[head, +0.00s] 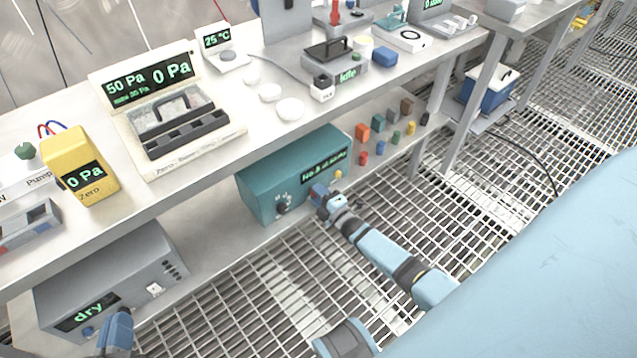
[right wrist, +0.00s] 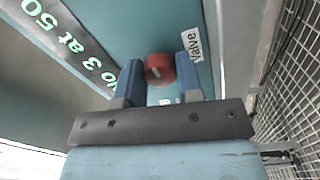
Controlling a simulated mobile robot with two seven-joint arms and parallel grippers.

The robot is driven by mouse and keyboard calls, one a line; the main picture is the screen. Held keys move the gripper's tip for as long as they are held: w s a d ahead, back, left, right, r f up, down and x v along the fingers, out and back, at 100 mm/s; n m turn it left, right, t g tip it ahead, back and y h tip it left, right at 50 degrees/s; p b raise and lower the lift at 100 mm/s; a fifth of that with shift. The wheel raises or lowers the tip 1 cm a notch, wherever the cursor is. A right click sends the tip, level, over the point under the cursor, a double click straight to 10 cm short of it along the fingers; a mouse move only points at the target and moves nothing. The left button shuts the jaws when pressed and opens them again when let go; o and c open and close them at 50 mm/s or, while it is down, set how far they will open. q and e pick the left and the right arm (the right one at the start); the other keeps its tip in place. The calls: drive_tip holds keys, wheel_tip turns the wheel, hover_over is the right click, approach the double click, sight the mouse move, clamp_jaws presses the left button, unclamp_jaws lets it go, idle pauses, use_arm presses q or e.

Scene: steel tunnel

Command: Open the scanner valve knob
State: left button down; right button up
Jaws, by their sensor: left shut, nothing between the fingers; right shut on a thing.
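The scanner is a teal box (head: 262,187) on the lower shelf, with a green-lit display (head: 325,165) on its front. Its red valve knob (right wrist: 159,68) shows in the right wrist view, beside a white "Valve" label (right wrist: 193,46). My right gripper (head: 320,192) is at the scanner's front and hides the red knob in the head view. In the right wrist view its blue fingers (right wrist: 159,80) are on both sides of the knob, shut on it. My left gripper (head: 117,332) is at the lower left, shut and empty, away from the scanner.
A grey box (head: 112,275) reading "dry" is at the lower left. Several small coloured blocks (head: 378,122) stand right of the scanner. The bench above holds a pressure case (head: 190,150) and a yellow meter (head: 75,170). The grated floor (head: 250,310) in front is open.

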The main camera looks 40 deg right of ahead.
idle(0.3)
drive_tip(key=o, duration=0.9)
use_arm(q)
drive_tip(key=shift+r, duration=0.1)
use_arm(e)
drive_tip(key=shift+s, duration=0.25)
use_arm(q)
wheel_tip(320, 180, down, 6)
drive_tip(key=s+a+g+y+p, duration=0.1)
drive_tip(key=a+g+y+p, duration=0.1)
drive_tip(key=g+p, duration=0.1)
drive_tip(key=shift+s+a+r, duration=0.15)
drive_tip(key=shift+s+a, duration=0.05)
drive_tip(key=shift+a, duration=0.2)
use_arm(e)
drive_tip(key=shift+s+d, duration=0.2)
drive_tip(key=shift+s, duration=2.05)
drive_tip(key=shift+s+d, duration=0.15)
drive_tip(key=shift+s, duration=2.05)
drive_tip(key=shift+s+d, duration=0.2)
drive_tip(key=shift+s, duration=2.05)
